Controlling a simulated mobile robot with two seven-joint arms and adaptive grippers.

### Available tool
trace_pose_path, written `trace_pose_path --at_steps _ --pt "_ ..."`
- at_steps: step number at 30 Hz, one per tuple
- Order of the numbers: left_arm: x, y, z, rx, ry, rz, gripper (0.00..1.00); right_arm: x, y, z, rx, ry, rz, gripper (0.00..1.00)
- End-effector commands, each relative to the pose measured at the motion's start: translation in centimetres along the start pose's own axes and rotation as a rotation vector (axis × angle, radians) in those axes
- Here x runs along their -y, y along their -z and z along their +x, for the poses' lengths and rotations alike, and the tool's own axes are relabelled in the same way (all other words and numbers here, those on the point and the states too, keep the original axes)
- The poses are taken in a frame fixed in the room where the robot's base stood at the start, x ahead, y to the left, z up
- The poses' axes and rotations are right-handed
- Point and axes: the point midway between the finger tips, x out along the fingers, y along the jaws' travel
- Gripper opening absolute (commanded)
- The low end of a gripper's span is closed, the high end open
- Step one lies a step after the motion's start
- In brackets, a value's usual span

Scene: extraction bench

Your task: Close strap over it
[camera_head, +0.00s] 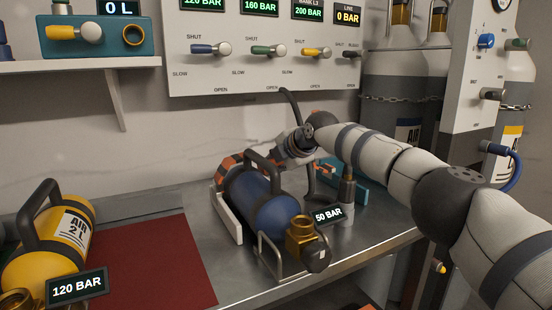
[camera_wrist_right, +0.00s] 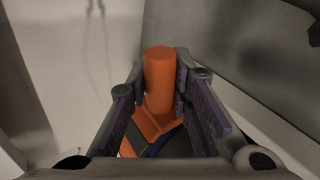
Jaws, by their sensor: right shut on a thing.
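A blue cylinder (camera_head: 262,198) with a dark carry handle and a brass valve (camera_head: 303,236) lies in a metal cradle (camera_head: 228,214) on the bench. An orange-and-dark strap (camera_head: 228,168) shows at the cylinder's far end; how far it reaches over the cylinder is partly hidden. My right gripper (camera_head: 292,152) is behind the handle, its fingers mostly hidden in the head view. In the right wrist view my right gripper (camera_wrist_right: 165,85) is shut on an upright orange grip (camera_wrist_right: 160,68), which joins an orange-and-dark band (camera_wrist_right: 148,137) below. My left gripper is not in view.
A 50 BAR display (camera_head: 328,215) and fitting stand right of the blue cylinder. A teal part (camera_head: 356,187) lies behind. A valve panel (camera_head: 260,70) hangs above.

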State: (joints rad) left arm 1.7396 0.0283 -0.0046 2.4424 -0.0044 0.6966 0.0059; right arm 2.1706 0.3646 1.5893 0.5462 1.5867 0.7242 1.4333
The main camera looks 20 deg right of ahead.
Motion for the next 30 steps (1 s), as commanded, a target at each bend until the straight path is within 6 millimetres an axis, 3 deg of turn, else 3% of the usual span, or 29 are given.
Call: trace_pose_path --at_steps 21,22,24,30 --pt "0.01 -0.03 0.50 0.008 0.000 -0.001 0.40 0.68 0.46 0.57 -0.039 -0.011 0.057 0.00" --pt "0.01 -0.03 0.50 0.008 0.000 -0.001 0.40 0.68 0.47 0.57 -0.039 -0.011 0.057 0.24" --pt "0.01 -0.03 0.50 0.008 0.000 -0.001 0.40 0.68 0.47 0.57 -0.039 -0.011 0.056 0.40" --pt "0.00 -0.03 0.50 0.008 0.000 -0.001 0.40 0.72 0.43 0.57 -0.038 -0.010 0.056 0.41"
